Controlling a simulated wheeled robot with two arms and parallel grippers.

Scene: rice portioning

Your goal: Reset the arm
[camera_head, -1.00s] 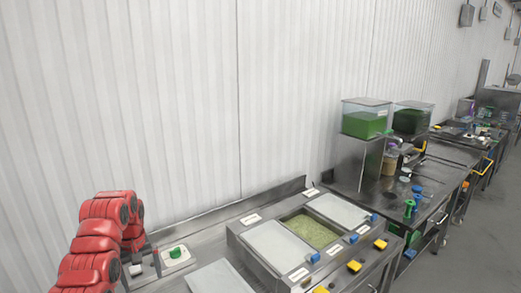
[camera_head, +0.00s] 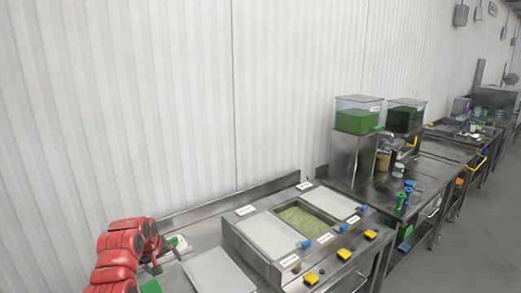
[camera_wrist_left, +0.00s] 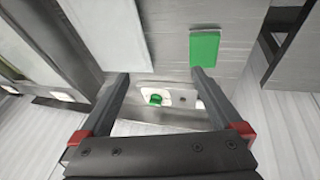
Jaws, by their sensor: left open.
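My red left arm (camera_head: 124,258) comes in at the bottom left of the head view, at the counter's left end. My left gripper (camera_wrist_left: 159,80) is open and empty in the left wrist view, its two dark fingers spread apart. A small white plate with a green piece (camera_wrist_left: 156,99) shows between the fingertips. In the head view this green piece (camera_head: 173,241) is partly hidden behind my arm. A flat green rectangle (camera_wrist_left: 204,48) lies on the steel surface just beyond one finger. My right gripper is in neither view.
A steel counter unit holds a pan of pale green grain (camera_head: 303,219) between two white lids (camera_head: 270,236). A pale flat panel (camera_head: 217,272) lies beside my arm. Clear bins with green contents (camera_head: 358,115) stand farther right. A ribbed white wall (camera_head: 130,110) runs behind.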

